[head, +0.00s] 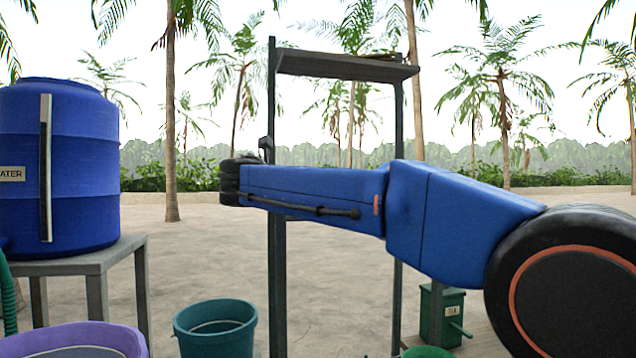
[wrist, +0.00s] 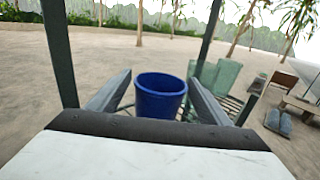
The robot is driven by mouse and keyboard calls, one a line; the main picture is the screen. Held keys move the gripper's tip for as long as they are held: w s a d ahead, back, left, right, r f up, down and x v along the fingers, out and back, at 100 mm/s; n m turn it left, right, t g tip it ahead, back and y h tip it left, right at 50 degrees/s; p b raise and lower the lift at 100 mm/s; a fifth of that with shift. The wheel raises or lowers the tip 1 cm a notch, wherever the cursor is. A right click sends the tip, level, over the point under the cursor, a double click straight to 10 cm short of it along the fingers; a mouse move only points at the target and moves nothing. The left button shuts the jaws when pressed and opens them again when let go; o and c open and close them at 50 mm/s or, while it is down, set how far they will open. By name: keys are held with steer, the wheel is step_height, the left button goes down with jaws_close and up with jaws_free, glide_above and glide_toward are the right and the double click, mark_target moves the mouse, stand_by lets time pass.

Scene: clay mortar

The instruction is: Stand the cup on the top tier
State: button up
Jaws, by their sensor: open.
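The blue cup (wrist: 160,101) stands upright in the wrist view, mouth up, and looks empty. My gripper (wrist: 159,77) is open, with one finger to the left of the cup and one to the right. The fingers look apart from the cup, though contact low down is hidden. In the head view a tall dark frame carries a top tier (head: 330,66), a flat grey shelf with something thin lying at its right end. My arm crosses in front of the frame and hides its middle, and I cannot make out the gripper or the cup there.
Pale green vessels (wrist: 218,76) stand right of the cup, by a dark slatted rack (wrist: 234,104). Dark posts (wrist: 58,50) rise nearby. A blue water barrel (head: 70,160) stands on a grey table (head: 95,258) at left. A teal bucket (head: 215,335) is on the ground.

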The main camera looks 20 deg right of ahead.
steer(key=v, duration=0.8)
steer(key=shift+s+a, duration=0.1)
steer(key=shift+s, duration=0.05)
